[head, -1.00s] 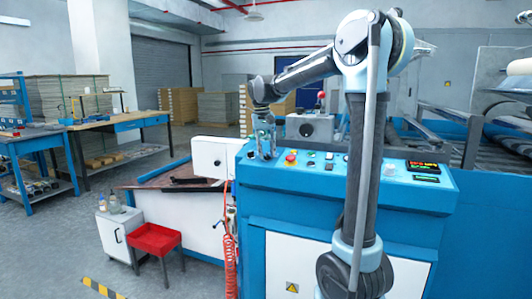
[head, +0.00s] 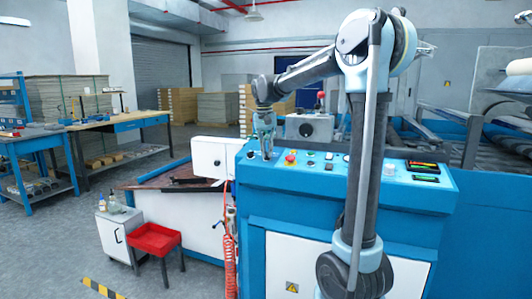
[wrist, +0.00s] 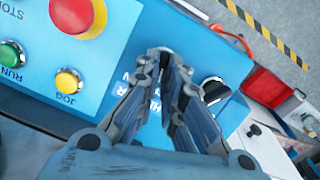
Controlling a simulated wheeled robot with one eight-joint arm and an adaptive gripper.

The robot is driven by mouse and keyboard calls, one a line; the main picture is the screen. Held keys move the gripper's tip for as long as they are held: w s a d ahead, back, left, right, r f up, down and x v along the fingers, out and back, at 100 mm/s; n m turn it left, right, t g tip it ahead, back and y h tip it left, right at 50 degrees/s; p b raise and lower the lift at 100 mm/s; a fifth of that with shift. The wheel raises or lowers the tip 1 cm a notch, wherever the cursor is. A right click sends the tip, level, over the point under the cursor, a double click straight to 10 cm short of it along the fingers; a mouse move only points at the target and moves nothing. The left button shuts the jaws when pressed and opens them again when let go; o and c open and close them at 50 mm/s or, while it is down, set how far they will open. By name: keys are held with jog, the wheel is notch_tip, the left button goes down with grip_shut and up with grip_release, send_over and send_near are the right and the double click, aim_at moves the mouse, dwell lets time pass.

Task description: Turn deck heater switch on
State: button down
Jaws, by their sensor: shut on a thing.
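The blue control panel (head: 345,182) fills the top of the machine's front. My gripper (head: 266,155) points down at the panel's left end. In the wrist view my gripper (wrist: 172,62) has its fingers close together around a small switch knob, mostly hidden by the fingertips. A printed label beside the fingers is partly covered, so I cannot read which switch this is. A second black rotary knob (wrist: 213,88) with a pale ring sits just right of the fingers, partly covered.
A red emergency stop button (wrist: 78,14), a green run button (wrist: 11,53) and a yellow jog button (wrist: 69,80) lie left of the fingers. A dark display (head: 422,167) is at the panel's right. A red tray (head: 152,239) stands on the floor left of the machine.

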jog(key=m, duration=0.4)
jog(key=shift+s+d+f+y, duration=0.1)
jog(key=shift+s+d+y, duration=0.15)
jog(key=shift+y, duration=0.15)
jog(key=m, duration=0.4)
jog(key=shift+d+m+t+y, duration=0.1)
jog(key=shift+m+t+y, duration=0.2)
jog(key=c, duration=1.7)
grip_release()
jog(key=r, duration=0.8)
jog(key=s+d+r, duration=0.1)
jog(key=r, duration=0.3)
